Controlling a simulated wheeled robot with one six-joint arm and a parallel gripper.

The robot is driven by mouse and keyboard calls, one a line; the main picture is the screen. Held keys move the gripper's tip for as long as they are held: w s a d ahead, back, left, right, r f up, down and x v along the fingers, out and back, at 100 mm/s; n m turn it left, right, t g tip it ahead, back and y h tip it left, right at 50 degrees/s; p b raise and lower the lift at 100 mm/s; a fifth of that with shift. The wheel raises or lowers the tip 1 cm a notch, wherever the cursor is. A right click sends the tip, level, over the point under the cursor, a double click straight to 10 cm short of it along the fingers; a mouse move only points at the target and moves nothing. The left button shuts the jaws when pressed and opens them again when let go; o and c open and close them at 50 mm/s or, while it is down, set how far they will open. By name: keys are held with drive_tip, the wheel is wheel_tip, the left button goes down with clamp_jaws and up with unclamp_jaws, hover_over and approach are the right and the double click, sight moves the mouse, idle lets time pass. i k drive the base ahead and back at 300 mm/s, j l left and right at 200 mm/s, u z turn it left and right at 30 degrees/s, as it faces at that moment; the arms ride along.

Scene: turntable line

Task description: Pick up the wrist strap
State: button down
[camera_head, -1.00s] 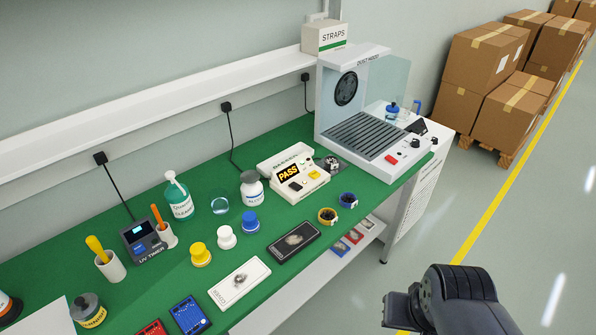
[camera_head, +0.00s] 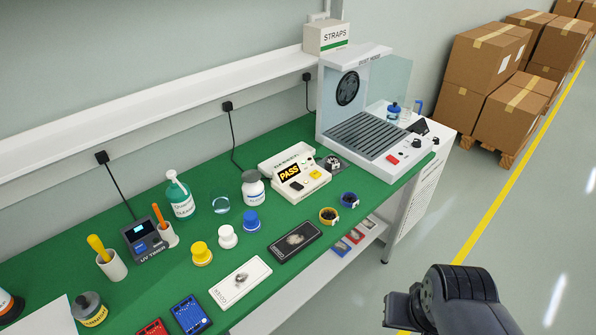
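Two small rolled bands that look like wrist straps lie on the green bench mat, near its front edge. One is a yellow band (camera_head: 328,216) with a dark middle, and the other is a blue band (camera_head: 349,200) just behind and to its right. They are apart from each other. A white box marked STRAPS (camera_head: 326,37) stands on the shelf at the back; its inside is hidden. Part of my dark arm shows at the bottom right, off the bench's front edge. My gripper's fingers cannot be seen.
A white tester reading PASS (camera_head: 295,174) stands behind the bands, and a dust hood (camera_head: 367,137) to their right. A black tray (camera_head: 295,239) lies to their left. Bottles and caps crowd the bench's middle. The floor aisle at right is clear; cartons (camera_head: 482,80) stand beyond.

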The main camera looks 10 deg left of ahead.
sight(332, 162)
drive_tip(key=i+l+u, duration=0.2)
drive_tip(key=i, duration=0.3)
drive_tip(key=i+l+u, duration=0.25)
drive_tip(key=i, duration=0.25)
drive_tip(key=j, duration=0.1)
